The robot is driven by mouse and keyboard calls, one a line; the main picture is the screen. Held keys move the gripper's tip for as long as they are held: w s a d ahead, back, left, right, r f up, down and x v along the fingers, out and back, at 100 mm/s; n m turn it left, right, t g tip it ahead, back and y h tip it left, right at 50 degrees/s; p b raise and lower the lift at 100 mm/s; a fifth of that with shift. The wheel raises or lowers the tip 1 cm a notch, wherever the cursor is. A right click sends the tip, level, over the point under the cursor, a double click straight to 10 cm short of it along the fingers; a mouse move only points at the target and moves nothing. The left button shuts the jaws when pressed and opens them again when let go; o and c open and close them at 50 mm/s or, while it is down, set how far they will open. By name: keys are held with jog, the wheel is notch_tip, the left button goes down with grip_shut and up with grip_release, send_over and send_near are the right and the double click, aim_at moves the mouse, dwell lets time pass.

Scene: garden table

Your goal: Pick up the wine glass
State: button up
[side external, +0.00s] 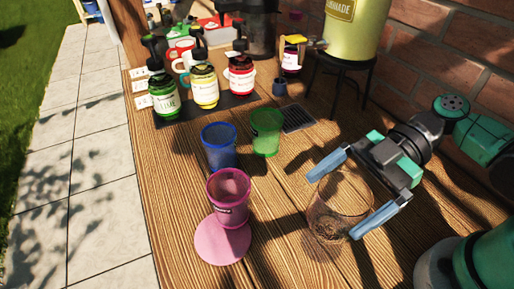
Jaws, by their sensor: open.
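A clear, see-through glass (328,222) stands on the wooden table in the lower right of the side external view. It looks like a wide tumbler; I cannot make out a stem. My gripper (333,205) is open, reaching in from the right. Its two blue fingers are spread, one on the far side of the glass and one on the near side, with the glass between them in the picture. I cannot tell whether either finger touches it.
A pink cup (229,190) stands on a pink round mat (222,250) to the left. Blue (219,148) and green (266,132) cups stand behind. Labelled pump bottles (204,86) are at the back, with a yellow dispenser (358,30) on a black stand. The brick wall (440,60) bounds the right.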

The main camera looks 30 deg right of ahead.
grip_shut()
jog(key=shift+r, duration=0.2)
